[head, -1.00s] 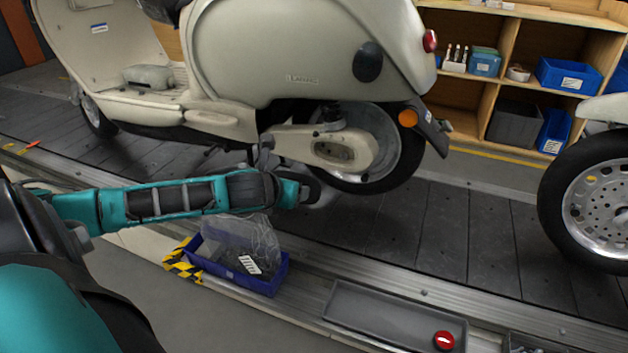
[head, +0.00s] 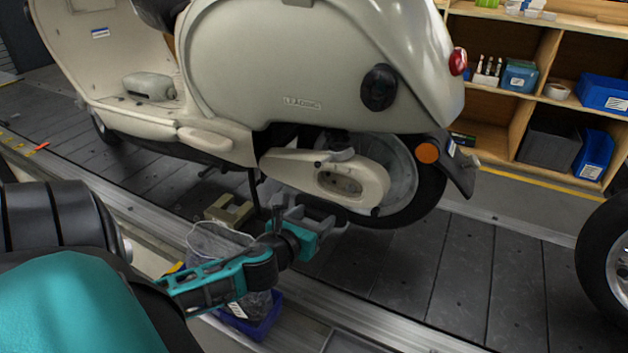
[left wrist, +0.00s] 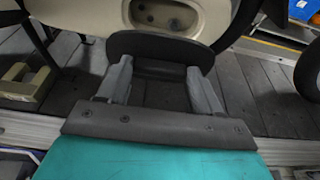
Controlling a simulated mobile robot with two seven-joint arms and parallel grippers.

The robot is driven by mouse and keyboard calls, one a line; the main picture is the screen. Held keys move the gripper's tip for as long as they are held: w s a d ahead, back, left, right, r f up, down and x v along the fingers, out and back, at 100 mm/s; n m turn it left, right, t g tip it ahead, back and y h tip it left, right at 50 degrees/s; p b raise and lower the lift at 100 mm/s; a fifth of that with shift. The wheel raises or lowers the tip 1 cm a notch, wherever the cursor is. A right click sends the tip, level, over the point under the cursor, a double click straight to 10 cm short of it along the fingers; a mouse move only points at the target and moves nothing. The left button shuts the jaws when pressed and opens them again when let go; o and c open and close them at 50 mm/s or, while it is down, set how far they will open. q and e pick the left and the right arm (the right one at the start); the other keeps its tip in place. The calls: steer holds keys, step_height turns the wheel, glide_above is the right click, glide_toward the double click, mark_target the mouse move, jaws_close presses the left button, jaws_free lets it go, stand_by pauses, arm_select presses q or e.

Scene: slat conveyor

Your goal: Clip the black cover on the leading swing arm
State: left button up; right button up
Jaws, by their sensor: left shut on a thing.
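The cream swing arm (head: 290,168) with an oval opening sits beside the scooter's rear wheel in the head view. Its lower part also shows at the top of the left wrist view (left wrist: 188,22). My left gripper (head: 318,213) is just below and in front of it, fingers pointing toward it. In the left wrist view, the black cover (left wrist: 160,46) is between the fingertips (left wrist: 158,72), seen from behind, and overlaps the swing arm's lower edge. I cannot tell whether they touch. In the head view the cover is hard to make out behind the fingers. My right gripper is out of view.
A blue bin (head: 268,325) with a clear bag stands below my left forearm on the metal rail. A beige block (head: 228,210) is on the slats under the scooter. Another scooter's wheel (head: 608,258) is at the right edge. Slats between are clear.

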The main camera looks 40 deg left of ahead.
mark_target(321, 206)
arm_select(q)
steer(key=shift+w+a, duration=0.2)
steer(key=shift+w, duration=0.25)
steer(key=w, duration=0.1)
steer(key=w+a+b, duration=0.1)
steer(key=w, duration=0.1)
steer(key=w+b, duration=0.1)
steer(key=w, duration=0.1)
steer(key=shift+w+a, duration=0.25)
steer(key=shift+a, duration=0.1)
steer(key=shift+w, duration=0.2)
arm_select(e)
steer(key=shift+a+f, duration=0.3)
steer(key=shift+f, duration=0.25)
arm_select(q)
steer(key=shift+r+p, duration=0.1)
steer(key=shift+p, duration=0.3)
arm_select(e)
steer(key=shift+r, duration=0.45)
arm_select(q)
steer(key=shift+w+a, duration=0.15)
steer(key=shift+w, duration=0.05)
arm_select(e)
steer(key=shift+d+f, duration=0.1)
arm_select(q)
steer(key=shift+w+a, duration=0.25)
steer(key=shift+w, duration=0.6)
